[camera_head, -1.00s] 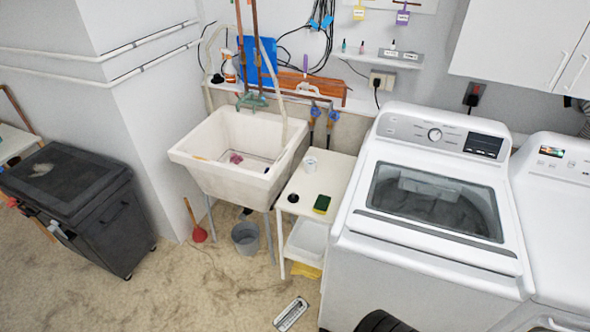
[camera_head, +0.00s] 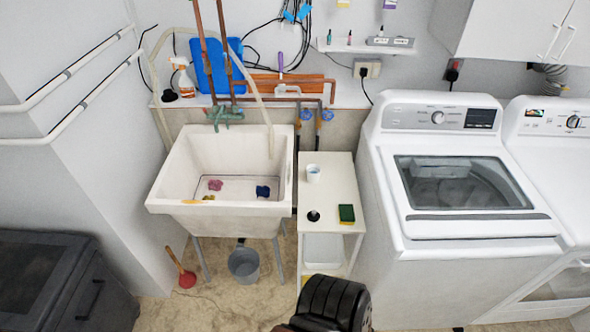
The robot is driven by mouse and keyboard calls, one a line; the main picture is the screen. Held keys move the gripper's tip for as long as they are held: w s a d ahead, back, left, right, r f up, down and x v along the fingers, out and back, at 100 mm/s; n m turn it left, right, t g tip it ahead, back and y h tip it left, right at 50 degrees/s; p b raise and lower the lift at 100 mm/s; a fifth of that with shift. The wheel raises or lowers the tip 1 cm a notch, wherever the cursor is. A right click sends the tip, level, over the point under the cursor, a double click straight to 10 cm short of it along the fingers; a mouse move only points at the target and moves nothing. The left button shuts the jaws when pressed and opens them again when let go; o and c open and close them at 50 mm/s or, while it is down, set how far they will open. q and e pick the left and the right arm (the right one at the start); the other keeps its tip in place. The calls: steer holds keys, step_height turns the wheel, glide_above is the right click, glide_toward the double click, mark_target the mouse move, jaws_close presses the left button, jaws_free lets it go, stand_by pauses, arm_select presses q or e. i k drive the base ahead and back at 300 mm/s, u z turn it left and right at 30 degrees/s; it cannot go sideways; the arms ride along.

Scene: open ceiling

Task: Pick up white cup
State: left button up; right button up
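The white cup (camera_head: 313,173) stands upright on the top of a small white side table (camera_head: 326,262), toward its back. A dark round object (camera_head: 313,216) and a green and yellow sponge (camera_head: 346,213) lie nearer the table's front. A black ribbed part of my arm shows at the bottom centre, in front of the table. Neither gripper's fingers can be seen. Nothing touches the cup.
A white utility sink (camera_head: 222,209) with cloths inside stands left of the table. A washing machine (camera_head: 460,228) stands close on the right. A grey bucket (camera_head: 244,265) and red plunger (camera_head: 187,279) are on the floor. A dark cabinet (camera_head: 60,285) is at lower left.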

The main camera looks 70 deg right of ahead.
mark_target(313, 171)
steer(key=z, duration=0.4)
steer(key=i, duration=1)
steer(key=z, duration=1.5)
steer(key=i, duration=0.75)
steer(key=z, duration=0.75)
